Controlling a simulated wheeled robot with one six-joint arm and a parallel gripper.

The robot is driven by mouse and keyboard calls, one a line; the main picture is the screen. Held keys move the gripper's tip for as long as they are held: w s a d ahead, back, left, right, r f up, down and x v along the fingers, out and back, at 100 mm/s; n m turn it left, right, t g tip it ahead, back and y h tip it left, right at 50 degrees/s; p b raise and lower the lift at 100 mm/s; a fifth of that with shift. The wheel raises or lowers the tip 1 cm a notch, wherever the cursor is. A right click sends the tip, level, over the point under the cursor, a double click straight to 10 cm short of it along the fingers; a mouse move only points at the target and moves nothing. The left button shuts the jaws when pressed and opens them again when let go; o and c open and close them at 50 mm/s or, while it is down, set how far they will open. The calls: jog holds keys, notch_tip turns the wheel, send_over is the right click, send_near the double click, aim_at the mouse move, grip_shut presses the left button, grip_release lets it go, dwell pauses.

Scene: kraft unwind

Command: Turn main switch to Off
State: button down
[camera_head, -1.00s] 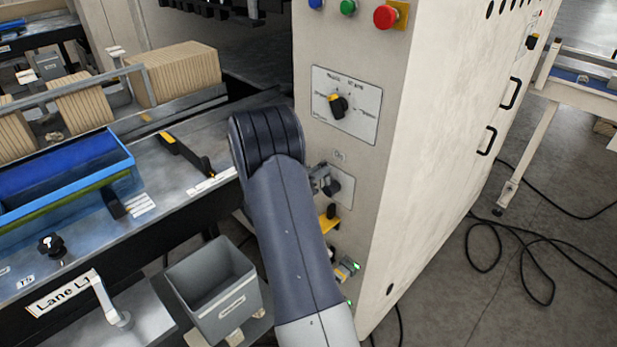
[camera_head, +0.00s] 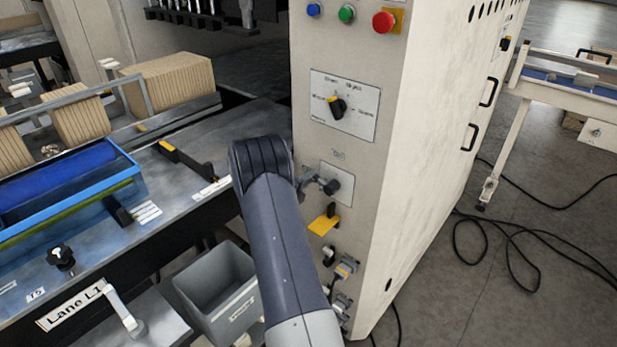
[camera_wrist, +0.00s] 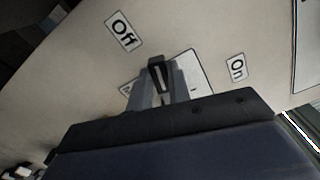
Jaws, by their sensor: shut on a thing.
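The main switch is a black knob with a pale line in the wrist view (camera_wrist: 157,72). An "Off" label (camera_wrist: 123,32) lies up and left of it and an "On" label (camera_wrist: 236,67) lies to its right. The knob's pale line points nearly straight up in that view, between the two labels. My gripper (camera_wrist: 158,84) has its grey fingers on both sides of the knob and is shut on it. In the head view the switch (camera_head: 332,187) sits on a small plate on the cabinet front, and my arm reaches it from the left.
Above it is a larger rotary selector (camera_head: 338,107), with blue, green and red buttons (camera_head: 384,22) higher up. A grey bin (camera_head: 218,290) and a conveyor table stand left. Cables lie on the floor right.

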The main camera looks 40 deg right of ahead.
jog(key=shift+w+f+n, duration=0.15)
jog(key=shift+f+n, duration=0.8)
jog(key=shift+n, duration=0.55)
jog(key=c, duration=1.3)
grip_release()
jog(key=shift+a, duration=0.1)
jog(key=a+b, duration=0.1)
jog(key=a, duration=0.6)
jog(key=s+a+b, duration=0.1)
jog(key=a, duration=0.2)
jog(key=shift+a+b, duration=0.35)
